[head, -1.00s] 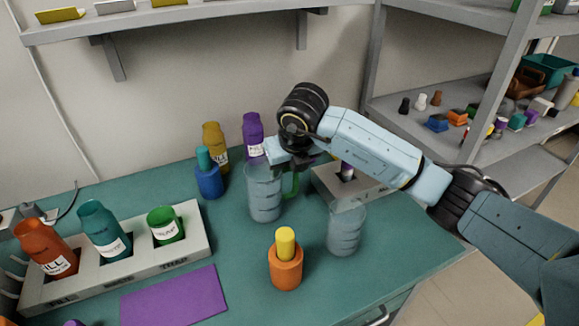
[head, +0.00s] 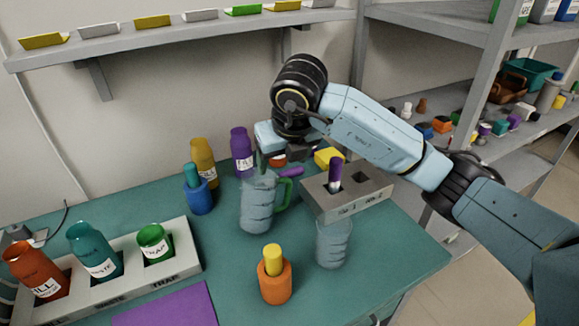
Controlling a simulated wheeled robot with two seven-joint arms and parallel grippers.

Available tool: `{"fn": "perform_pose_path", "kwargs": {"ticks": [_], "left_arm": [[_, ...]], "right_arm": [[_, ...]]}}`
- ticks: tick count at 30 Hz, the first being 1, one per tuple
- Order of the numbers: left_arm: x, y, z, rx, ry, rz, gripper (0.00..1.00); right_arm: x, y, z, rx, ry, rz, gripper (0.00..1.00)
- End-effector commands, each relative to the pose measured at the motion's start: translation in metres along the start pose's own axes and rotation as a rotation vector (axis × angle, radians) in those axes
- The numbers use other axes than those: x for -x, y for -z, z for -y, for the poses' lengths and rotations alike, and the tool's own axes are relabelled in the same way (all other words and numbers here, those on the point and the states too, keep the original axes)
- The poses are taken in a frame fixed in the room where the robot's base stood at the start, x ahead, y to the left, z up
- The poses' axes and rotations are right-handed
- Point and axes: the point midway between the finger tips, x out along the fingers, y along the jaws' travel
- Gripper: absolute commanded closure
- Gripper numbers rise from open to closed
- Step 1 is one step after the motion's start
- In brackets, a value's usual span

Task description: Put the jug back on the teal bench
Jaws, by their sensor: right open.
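The clear jug (head: 257,206) with a green handle (head: 284,192) appears to stand upright on the teal bench (head: 215,253), in the middle of the head view. Its handle points right. My right gripper (head: 287,158) is open, at the jug's rim and above the handle. The wrist hides part of the fingers, and I cannot tell whether they touch the jug. My left gripper is out of view.
A clear beaker (head: 333,245) and an orange holder with a yellow top (head: 275,280) stand in front. A grey block (head: 350,195) is right of the jug. Bottles stand behind it. A rack of cups (head: 150,272) and a purple mat (head: 172,306) are left.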

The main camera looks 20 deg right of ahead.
Motion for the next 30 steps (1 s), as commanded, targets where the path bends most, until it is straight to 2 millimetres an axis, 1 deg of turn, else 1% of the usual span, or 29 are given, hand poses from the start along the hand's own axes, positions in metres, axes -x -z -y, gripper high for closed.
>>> {"fn": "perform_pose_path", "kwargs": {"ticks": [1, 6, 9, 17, 30], "left_arm": [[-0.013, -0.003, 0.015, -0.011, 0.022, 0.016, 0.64], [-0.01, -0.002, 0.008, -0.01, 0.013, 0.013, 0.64], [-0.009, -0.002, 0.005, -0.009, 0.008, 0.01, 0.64], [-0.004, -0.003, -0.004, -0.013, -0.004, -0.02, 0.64], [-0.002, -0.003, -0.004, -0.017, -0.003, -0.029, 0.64]], "right_arm": [[-0.002, 0.004, 0.001, 0.0, 0.001, 0.004, 0.3], [0.018, 0.005, 0.001, -0.001, 0.002, 0.001, 0.3], [0.022, 0.005, 0.001, -0.002, 0.002, 0.0, 0.3], [0.023, 0.005, 0.001, -0.002, 0.002, -0.001, 0.3], [0.024, 0.005, 0.001, -0.002, 0.002, -0.001, 0.3]]}}
